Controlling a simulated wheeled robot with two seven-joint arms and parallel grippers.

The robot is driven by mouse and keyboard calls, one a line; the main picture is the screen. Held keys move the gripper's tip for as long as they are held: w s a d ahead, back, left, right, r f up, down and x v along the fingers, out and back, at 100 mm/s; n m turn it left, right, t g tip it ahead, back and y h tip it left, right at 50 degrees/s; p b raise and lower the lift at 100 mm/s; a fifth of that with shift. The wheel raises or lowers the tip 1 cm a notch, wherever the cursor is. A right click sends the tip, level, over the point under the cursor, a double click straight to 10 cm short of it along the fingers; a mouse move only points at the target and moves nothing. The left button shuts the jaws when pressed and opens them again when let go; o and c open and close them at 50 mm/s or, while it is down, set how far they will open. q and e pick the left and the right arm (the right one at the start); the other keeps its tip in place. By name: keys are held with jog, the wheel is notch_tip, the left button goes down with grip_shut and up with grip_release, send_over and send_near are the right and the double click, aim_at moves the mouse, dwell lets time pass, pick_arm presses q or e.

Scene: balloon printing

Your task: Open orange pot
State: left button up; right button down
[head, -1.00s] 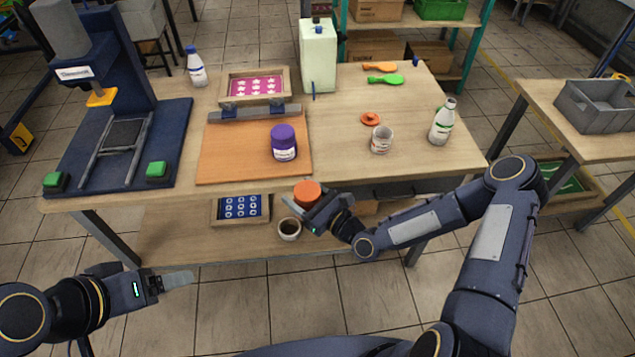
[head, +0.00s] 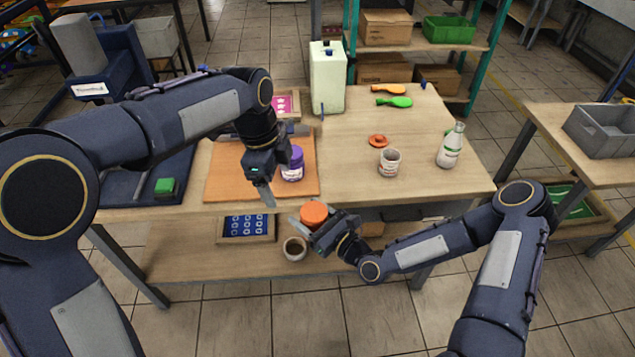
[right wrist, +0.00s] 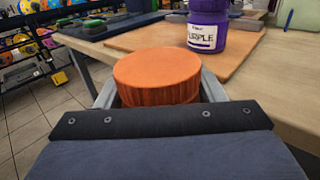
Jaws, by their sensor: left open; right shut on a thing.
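The orange pot (head: 314,213), with its orange ribbed lid on, is upright in my right gripper (head: 316,226), just off the table's front edge. In the right wrist view the orange lid (right wrist: 158,75) stands between the two grey fingers, which close around the pot; the body below is hidden. My left gripper (head: 268,196) is up and to the left of the orange pot, fingers pointing down over the front of the orange board. It is open and empty, apart from the lid.
A purple pot (head: 292,166) stands on the orange board (head: 230,180), close to my left gripper. An open pot (head: 389,163), a loose orange-red lid (head: 379,141) and a white bottle (head: 450,148) stand to the right. A cup (head: 295,249) sits below, near my right gripper.

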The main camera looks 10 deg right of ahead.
aim_at(318, 209)
pick_arm(q)
jog(key=d+f+m, duration=0.1)
jog(key=d, duration=0.1)
jog(key=w+d+f+m+y, duration=0.1)
jog(key=d+f+m, duration=0.1)
jog(key=d, duration=0.1)
jog(key=d+f+m, duration=0.1)
jog(key=d+m, duration=0.1)
jog(key=d, duration=0.1)
jog(key=shift+w+f+y, duration=0.2)
jog(key=shift+w+y, duration=0.1)
jog(key=shift+d+f, duration=0.25)
notch_tip(318, 209, down, 8)
jog(key=shift+r, duration=0.15)
jog(key=c, duration=1)
jog(key=n, duration=0.6)
jog(key=shift+w+d+r, duration=0.1)
jog(key=shift+w+r, duration=0.05)
jog(key=shift+w, duration=0.2)
